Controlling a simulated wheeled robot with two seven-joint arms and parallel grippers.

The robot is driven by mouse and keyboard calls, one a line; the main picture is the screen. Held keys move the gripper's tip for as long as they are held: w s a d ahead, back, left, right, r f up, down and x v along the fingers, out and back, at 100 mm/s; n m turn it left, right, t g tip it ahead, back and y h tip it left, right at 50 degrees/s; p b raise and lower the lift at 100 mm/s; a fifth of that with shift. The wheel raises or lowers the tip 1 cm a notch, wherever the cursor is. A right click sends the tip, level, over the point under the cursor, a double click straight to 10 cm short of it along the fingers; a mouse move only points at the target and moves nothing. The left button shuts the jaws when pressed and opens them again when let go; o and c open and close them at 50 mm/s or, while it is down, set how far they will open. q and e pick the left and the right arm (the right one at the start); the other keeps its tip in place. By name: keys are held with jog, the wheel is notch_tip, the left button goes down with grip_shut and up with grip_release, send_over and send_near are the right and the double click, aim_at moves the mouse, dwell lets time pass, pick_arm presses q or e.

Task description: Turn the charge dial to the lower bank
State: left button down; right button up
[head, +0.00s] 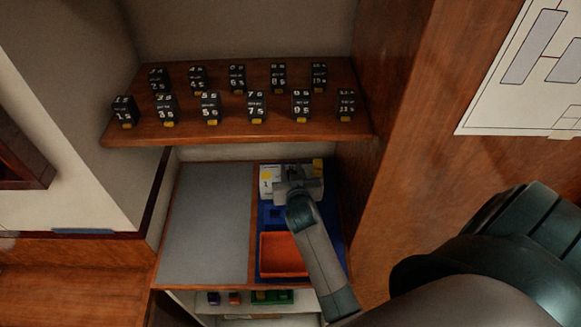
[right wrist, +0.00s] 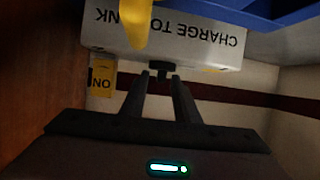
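A white box (head: 272,190) stands at the back of the lower shelf. In the right wrist view the white box (right wrist: 200,42) shows upside-down lettering, "CHARGE TO ...NK", partly covered by a yellow piece (right wrist: 137,22). A small black dial knob (right wrist: 161,68) sticks out below the lettering. My right gripper (right wrist: 161,76) is at the knob, its two fingers apart with a gap between them. The knob's stem shows at the gap; I cannot tell if the fingers touch it. In the head view my right gripper (head: 296,184) covers part of the box and hides the dial. My left gripper is not in view.
A blue tray (head: 337,240) with an orange bin (head: 284,256) lies in front of the box, beside a grey mat (head: 207,225). Numbered black breakers (head: 257,107) stand in two rows on the upper shelf (head: 150,131). A yellow "ON" tag (right wrist: 101,83) is near the box.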

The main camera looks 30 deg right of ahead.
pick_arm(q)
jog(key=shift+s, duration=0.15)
pick_arm(e)
jog(key=shift+s, duration=0.1)
grip_shut()
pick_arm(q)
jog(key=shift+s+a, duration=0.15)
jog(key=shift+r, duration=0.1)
pick_arm(e)
jog(key=shift+r, duration=0.1)
jog(key=shift+d+n+t+y, duration=0.15)
jog(key=shift+n+t+y, duration=0.25)
jog(key=shift+n+y, duration=0.3)
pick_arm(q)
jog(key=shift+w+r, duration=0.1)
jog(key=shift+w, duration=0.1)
pick_arm(e)
jog(key=shift+n+t+y, duration=0.3)
jog(key=shift+n+y, duration=0.8)
jog(key=shift+y, duration=0.1)
